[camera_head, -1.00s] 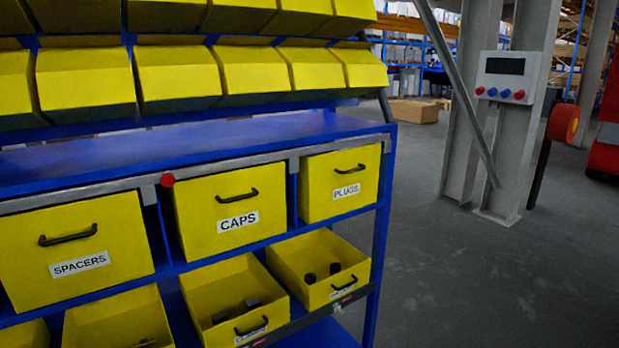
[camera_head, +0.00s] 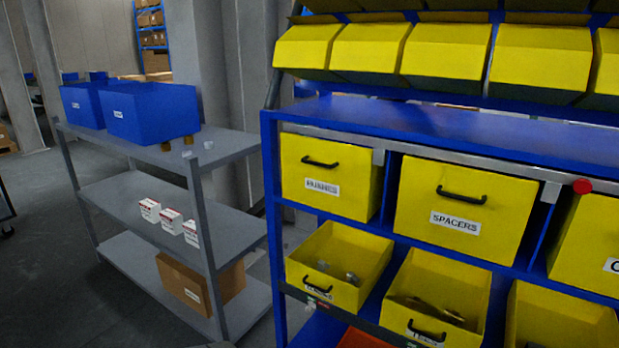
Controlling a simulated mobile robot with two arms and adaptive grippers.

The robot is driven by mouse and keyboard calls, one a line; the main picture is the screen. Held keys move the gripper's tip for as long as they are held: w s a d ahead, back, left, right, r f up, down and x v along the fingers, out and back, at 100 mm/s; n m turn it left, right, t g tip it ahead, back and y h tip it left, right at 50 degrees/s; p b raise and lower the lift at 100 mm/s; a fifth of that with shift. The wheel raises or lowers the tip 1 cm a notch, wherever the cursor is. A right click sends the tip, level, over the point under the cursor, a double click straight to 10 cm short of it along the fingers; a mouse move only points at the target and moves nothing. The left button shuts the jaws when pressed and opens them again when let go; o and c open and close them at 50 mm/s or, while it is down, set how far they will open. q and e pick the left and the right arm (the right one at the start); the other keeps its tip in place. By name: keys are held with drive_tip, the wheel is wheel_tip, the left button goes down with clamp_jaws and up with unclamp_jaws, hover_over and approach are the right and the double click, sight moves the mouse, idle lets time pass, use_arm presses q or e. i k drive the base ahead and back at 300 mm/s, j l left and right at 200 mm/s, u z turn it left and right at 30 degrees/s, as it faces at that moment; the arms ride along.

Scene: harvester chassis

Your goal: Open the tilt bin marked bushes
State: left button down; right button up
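The tilt bin marked bushes (camera_head: 330,170) is the yellow bin at the left end of the upper row in the blue rack. Its white label is slightly blurred but seems to read BUSHES. It has a black handle (camera_head: 320,163) above the label. The bin looks closed, with its front about upright under the grey rail (camera_head: 420,158). Neither of my grippers is in view.
Open yellow bins (camera_head: 335,262) holding parts sit below. A grey shelf (camera_head: 225,145) with blue crates (camera_head: 150,112) stands left.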

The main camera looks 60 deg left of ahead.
sight(335, 178)
drive_tip(key=u, duration=1.8)
